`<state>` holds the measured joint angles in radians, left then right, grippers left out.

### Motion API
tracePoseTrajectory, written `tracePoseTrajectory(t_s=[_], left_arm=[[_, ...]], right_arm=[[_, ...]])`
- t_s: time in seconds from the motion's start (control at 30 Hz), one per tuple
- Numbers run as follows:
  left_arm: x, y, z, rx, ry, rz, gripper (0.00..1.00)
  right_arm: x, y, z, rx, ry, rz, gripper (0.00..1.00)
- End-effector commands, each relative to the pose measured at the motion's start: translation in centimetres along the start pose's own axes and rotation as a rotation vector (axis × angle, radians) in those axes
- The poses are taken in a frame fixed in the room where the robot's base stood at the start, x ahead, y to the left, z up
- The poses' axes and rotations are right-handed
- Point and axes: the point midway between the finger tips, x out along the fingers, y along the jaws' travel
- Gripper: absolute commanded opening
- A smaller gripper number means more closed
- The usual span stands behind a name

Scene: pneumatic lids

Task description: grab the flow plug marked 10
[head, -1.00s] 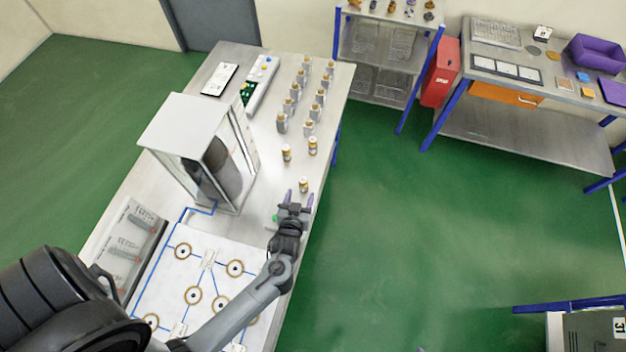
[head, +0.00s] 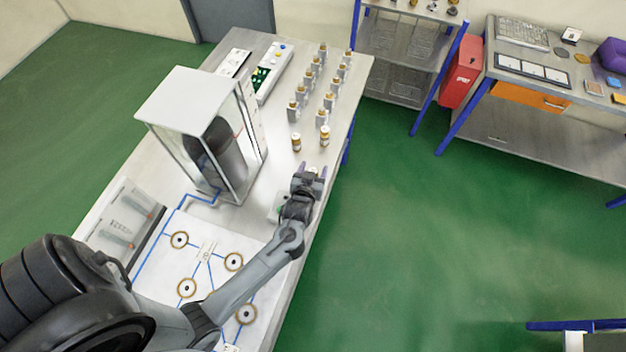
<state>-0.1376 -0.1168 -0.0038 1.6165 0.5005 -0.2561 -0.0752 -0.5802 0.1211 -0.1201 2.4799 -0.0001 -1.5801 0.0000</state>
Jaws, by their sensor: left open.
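Several small plugs with gold-brown tops stand in two rows along the far right part of the steel bench (head: 240,215). The nearest two of these rows are one plug (head: 296,142) on the left and one (head: 325,135) on the right. My left gripper (head: 311,168) is open at the bench's right edge, its fingers pointing away towards the rows. A pale plug top shows at or between the fingers, mostly hidden by the gripper. Whether the fingers touch it I cannot tell. The number markings are too small to read. My right gripper is not in view.
A glass-sided cabinet (head: 188,92) with a dark cylinder stands left of my left arm. A white board (head: 206,222) with ringed ports and blue lines lies in front. A control box (head: 262,78) stands further back.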

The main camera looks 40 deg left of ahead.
Motion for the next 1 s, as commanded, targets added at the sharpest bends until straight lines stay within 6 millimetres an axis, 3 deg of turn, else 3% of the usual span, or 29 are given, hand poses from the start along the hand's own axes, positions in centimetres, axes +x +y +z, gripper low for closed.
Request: tracePoseTrajectory(t_s=[0.1,0.47,0.87,1.0], left_arm=[[1.04,0.02,0.23,0.0,0.001,0.0,0.63],[1.31,0.0,0.01,0.0,-0.001,0.001,0.63],[1.3,0.0,0.03,0.0,-0.001,0.001,0.02],[1.3,0.01,-0.05,0.0,0.001,0.001,0.0]], right_arm=[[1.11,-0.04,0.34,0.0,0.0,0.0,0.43],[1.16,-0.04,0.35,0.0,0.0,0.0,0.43],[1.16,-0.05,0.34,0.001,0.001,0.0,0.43],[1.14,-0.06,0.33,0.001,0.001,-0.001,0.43]])
